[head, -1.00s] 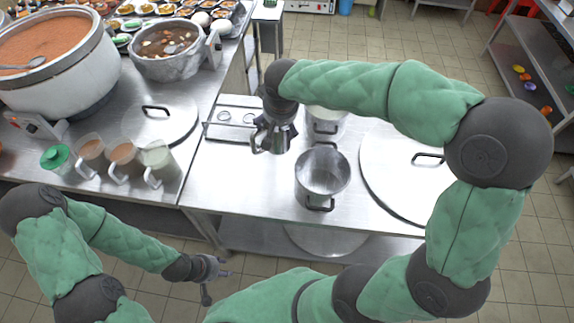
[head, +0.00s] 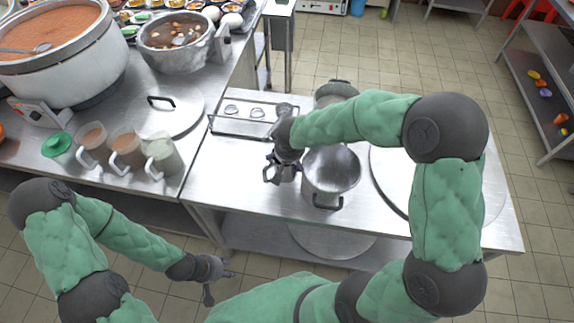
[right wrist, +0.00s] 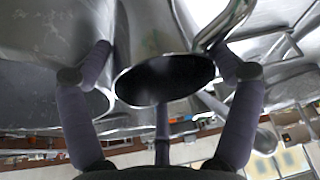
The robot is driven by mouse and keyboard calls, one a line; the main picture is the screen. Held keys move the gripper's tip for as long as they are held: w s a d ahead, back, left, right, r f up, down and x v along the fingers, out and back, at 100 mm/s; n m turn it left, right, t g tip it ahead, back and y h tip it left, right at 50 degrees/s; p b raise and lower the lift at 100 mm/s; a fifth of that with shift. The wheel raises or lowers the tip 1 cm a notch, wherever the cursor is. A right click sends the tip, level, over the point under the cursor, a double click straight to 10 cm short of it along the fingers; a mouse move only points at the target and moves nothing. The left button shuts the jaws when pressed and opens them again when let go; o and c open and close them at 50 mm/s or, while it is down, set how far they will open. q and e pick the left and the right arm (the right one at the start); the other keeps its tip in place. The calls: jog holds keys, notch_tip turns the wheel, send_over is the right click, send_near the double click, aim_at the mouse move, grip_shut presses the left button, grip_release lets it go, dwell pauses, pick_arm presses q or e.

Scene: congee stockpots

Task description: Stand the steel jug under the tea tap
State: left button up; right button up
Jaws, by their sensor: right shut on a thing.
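The steel jug (head: 283,174) hangs in my right gripper (head: 284,163), over the front table just left of an open steel pot. In the right wrist view the jug's dark oval mouth (right wrist: 165,80) lies between the two fingers of my right gripper (right wrist: 165,68), with a shiny curved handle at upper right. I cannot tell whether the jug's base touches the table. My left gripper (head: 222,284) is open and empty, low in front of the tables. I cannot make out the tea tap; my right arm hides part of the table's back.
The open steel pot (head: 331,178) stands close right of the jug. Behind are another pot (head: 336,90) and a low metal rack (head: 245,118). A large lid (head: 385,190) lies to the right. Several filled jugs (head: 125,150) stand on the left table. The front table's left part is clear.

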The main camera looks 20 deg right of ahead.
notch_tip(320, 180, down, 4)
jog(key=shift+f+b, duration=0.1)
jog(key=shift+b, duration=0.6)
jog(key=shift+f, duration=0.1)
jog(key=o, duration=1.4)
